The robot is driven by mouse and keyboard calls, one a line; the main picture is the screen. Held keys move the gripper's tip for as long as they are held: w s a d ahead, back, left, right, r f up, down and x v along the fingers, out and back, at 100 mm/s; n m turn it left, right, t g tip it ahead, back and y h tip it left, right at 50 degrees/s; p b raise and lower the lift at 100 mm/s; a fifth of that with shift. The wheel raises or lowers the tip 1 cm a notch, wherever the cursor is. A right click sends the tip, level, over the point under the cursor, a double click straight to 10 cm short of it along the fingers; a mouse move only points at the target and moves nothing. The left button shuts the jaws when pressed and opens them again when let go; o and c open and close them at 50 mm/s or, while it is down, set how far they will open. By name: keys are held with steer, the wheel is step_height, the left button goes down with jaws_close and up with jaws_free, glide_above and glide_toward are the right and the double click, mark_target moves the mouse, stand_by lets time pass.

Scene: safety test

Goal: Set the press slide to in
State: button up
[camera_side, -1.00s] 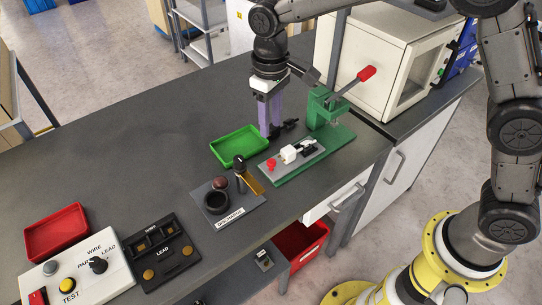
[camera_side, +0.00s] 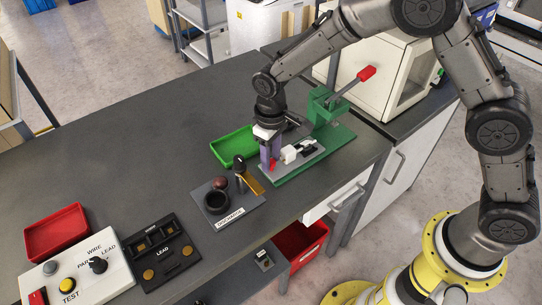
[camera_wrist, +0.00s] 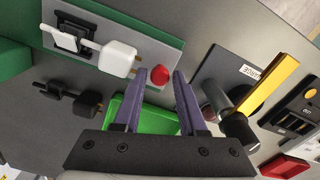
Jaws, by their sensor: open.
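The green press (camera_side: 325,107) stands on its green base (camera_side: 334,148) on the bench. Its grey slide plate (camera_side: 309,160) sticks out to the left, with a white plug (camera_side: 290,154) lying on it and a red knob (camera_side: 272,167) at its outer end. In the wrist view the slide plate (camera_wrist: 158,47), white plug (camera_wrist: 118,58) and red knob (camera_wrist: 160,76) are all visible. My gripper (camera_wrist: 159,74) is open, pointing down at the knob. The knob shows between the two purple fingertips; I cannot tell whether either touches it. In the side view the fingers partly hide the knob.
A green tray (camera_side: 229,150) lies just behind my gripper. A black plug (camera_wrist: 66,96) lies near the press. The press handle (camera_side: 366,73) is raised.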

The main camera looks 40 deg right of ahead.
steer(key=shift+c, duration=0.3)
jaws_close()
steer(key=shift+r, duration=0.1)
stand_by(1.0)
